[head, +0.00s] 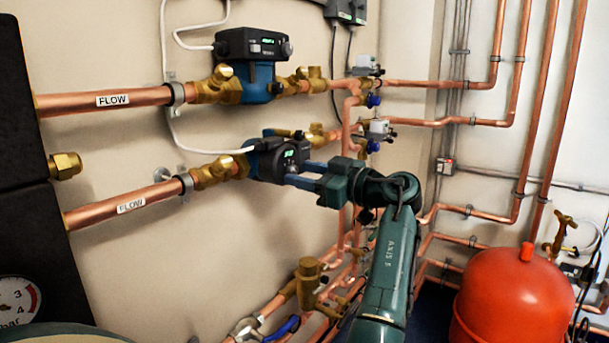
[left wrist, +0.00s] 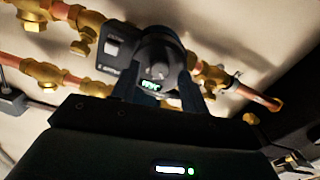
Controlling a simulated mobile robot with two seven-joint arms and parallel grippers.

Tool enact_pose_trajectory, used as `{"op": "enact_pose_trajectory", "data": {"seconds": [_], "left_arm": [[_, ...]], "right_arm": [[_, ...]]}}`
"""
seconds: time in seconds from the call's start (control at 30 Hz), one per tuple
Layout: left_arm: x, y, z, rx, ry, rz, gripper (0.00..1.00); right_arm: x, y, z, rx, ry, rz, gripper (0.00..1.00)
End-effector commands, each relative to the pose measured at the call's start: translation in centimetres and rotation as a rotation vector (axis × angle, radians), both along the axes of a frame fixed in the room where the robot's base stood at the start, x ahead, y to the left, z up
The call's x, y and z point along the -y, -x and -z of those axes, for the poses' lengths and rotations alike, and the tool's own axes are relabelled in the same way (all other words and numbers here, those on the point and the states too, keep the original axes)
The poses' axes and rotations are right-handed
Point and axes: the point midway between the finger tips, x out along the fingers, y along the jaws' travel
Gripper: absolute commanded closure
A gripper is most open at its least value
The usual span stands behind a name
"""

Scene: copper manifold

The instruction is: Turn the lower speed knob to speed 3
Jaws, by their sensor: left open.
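The lower pump (head: 262,160) is a dark control head with a small green-lit display (head: 289,154), on the lower FLOW pipe. My left gripper (head: 293,171) is open, its two blue fingers pointing left at the front of this pump. In the left wrist view, the lower speed knob (left wrist: 158,71) looks dark and round, lies between the fingers and has a lit display (left wrist: 151,85) beside it. Whether the fingers touch the knob cannot be told, and its setting is too small to read. My right gripper is not in view.
The upper pump (head: 250,44), with its own display and knob, sits above on the upper FLOW pipe (head: 125,99). Brass valves and copper pipes surround both pumps. A red tank (head: 513,297) stands at the lower right. Bare wall (head: 120,30) shows at the upper left.

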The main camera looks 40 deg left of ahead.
Motion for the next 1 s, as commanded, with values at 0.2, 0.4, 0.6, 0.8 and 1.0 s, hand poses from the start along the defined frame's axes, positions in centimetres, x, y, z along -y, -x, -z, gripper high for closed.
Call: {"op": "enact_pose_trajectory", "data": {"seconds": [0.2,0.4,0.6,0.8,1.0], "left_arm": [[-0.49,0.08,-0.04,0.001,0.000,-0.001,0.55],[-0.47,0.08,-0.04,0.001,0.000,-0.001,0.60],[-0.44,0.07,-0.03,0.000,0.000,-0.001,0.76],[-0.44,0.06,-0.02,0.000,0.000,0.000,0.93],[-0.43,0.06,-0.03,-0.002,0.000,0.000,1.00]], "right_arm": [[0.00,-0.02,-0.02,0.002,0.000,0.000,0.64],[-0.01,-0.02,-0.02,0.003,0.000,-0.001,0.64],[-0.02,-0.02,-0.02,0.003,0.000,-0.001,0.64],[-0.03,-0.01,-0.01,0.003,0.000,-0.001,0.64],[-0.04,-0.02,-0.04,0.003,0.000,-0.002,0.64]]}}
